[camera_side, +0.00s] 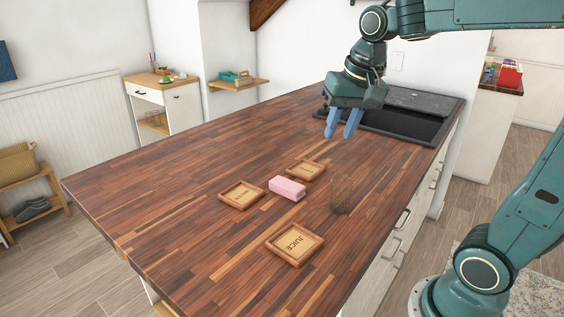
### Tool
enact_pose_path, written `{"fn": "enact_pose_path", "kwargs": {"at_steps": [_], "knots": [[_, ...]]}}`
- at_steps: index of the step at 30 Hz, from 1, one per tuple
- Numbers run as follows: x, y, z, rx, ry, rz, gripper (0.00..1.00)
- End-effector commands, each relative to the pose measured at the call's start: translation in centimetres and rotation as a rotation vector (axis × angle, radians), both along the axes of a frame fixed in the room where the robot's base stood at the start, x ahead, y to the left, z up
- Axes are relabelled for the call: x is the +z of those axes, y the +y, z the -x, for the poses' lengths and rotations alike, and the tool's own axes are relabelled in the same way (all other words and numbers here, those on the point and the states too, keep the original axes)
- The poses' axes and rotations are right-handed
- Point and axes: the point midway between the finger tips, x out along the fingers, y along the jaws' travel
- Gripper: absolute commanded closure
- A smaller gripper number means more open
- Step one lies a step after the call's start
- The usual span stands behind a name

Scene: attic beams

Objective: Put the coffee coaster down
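Three square wooden coasters lie flat on the wooden counter (150,200). The front coaster (295,243) is marked JUICE. The left coaster (241,195) and the back coaster (305,170) carry labels too small to read, so I cannot tell which one is coffee. My gripper (339,136) is in the air above the back of the counter, beyond the coasters. Its two blue fingers point down with a gap between them, and nothing shows in the gap.
A pink block (287,188) lies among the coasters. A see-through brownish cup (341,194) stands to its right. A dark sink or hob (405,122) is set into the counter's far right end. The counter's left part is clear.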

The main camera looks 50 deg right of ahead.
Motion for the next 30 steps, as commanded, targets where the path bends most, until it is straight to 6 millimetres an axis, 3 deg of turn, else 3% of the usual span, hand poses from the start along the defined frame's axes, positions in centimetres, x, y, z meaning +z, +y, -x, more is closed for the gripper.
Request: {"fn": "enact_pose_path", "kwargs": {"at_steps": [6, 16, 22, 30], "knots": [[-0.3, 2.9, 4.9, 0.217, -0.063, 0.062, 0.72], [-2.6, 5.6, 11.1, 0.512, -0.15, 0.158, 0.72], [-3.6, 6.1, 12.7, 0.599, -0.176, 0.19, 0.72], [-3.8, 6.2, 13.0, 0.615, -0.179, 0.195, 0.72]]}}
